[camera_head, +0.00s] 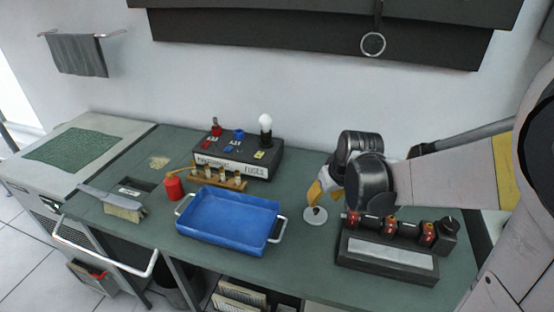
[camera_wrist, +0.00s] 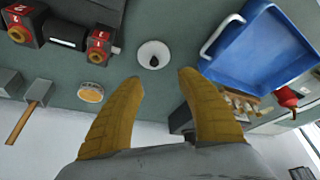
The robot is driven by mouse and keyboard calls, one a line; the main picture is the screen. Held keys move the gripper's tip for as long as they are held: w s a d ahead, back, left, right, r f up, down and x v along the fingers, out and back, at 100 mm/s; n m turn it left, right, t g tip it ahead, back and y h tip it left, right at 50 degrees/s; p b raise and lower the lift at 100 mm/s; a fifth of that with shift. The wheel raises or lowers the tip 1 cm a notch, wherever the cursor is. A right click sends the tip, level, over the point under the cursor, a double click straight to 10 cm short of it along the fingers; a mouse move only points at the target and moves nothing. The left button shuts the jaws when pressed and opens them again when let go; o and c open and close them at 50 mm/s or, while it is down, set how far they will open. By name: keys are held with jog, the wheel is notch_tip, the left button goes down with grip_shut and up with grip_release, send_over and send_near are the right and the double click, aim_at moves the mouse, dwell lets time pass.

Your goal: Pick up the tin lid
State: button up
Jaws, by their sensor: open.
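The tin lid, a small round white disc with a dark knob, lies flat on the green bench top in the head view (camera_head: 315,216). It also shows in the wrist view (camera_wrist: 146,49), just beyond the fingertips and roughly between their lines. My gripper (camera_head: 318,193) has yellow fingers and is over the bench close to the lid. In the wrist view my gripper (camera_wrist: 160,77) is open, with nothing between its fingers. The height of the fingertips above the lid is hard to tell.
A blue tray (camera_head: 228,217) with pale handles lies left of the lid. A black device with red-marked parts (camera_head: 390,250) stands to the right. A black fuse box (camera_head: 238,158) is behind. A small round tin (camera_wrist: 90,92) shows in the wrist view. Bench around the lid is bare.

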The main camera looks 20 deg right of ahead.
aim_at(316, 209)
jog(key=x, duration=0.2)
jog(key=d+b+x, duration=0.1)
jog(key=x, duration=0.2)
jog(key=b+x, duration=0.1)
jog(key=x, duration=0.2)
jog(key=shift+d, duration=0.3)
jog(key=shift+w+b+x, duration=0.15)
jog(key=shift+b+x, duration=0.5)
jog(key=shift+x, duration=0.75)
jog(key=shift+w+b+x, duration=0.15)
jog(key=shift+b+x, duration=0.45)
jog(key=shift+x, duration=0.75)
jog(key=shift+a+r, duration=0.15)
jog(key=shift+r, duration=0.05)
grip_shut()
